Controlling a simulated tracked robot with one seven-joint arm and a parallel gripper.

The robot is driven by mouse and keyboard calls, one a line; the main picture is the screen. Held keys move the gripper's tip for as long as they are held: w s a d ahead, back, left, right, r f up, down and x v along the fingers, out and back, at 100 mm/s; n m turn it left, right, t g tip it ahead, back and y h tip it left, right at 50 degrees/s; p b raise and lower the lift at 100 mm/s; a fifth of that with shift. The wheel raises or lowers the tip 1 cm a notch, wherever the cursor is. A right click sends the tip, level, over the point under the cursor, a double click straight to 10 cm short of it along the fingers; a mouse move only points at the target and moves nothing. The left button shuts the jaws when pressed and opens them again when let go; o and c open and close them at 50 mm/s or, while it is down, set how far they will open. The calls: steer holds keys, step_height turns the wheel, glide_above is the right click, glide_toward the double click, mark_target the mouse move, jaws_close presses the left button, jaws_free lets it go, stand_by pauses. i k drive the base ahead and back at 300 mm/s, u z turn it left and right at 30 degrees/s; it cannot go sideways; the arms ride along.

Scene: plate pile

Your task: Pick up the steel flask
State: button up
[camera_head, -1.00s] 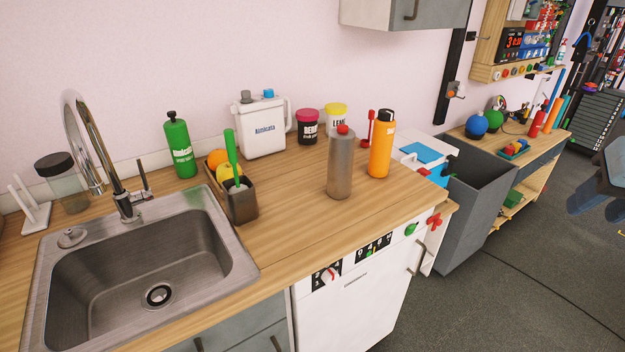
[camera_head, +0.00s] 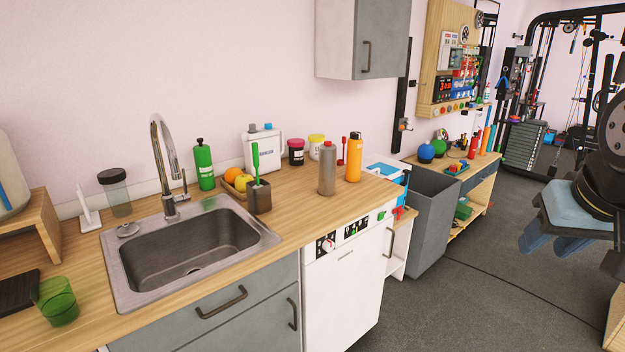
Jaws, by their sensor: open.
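The steel flask (camera_head: 327,174), a grey cylinder with a reddish cap, stands upright on the wooden counter (camera_head: 290,215), right of the sink. An orange bottle (camera_head: 354,160) with a black top stands close to its right, slightly behind. My gripper (camera_head: 555,242), blue with a black wrist, hangs at the right side of the view above the grey floor. It is open and empty, well to the right of the flask and apart from the counter. Nothing hides the flask.
A dark utensil holder (camera_head: 259,198) and a fruit tray stand left of the flask. A white canister (camera_head: 262,152) and two lidded jars stand behind it. A grey wall cabinet (camera_head: 365,40) hangs above. The counter in front of the flask is clear. A grey bin (camera_head: 430,215) stands right.

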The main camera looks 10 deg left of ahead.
mark_target(327, 172)
steer(key=u, duration=0.6)
steer(key=i, duration=1.05)
steer(key=u, duration=2.4)
steer(key=k, duration=0.3)
steer(key=u, duration=0.1)
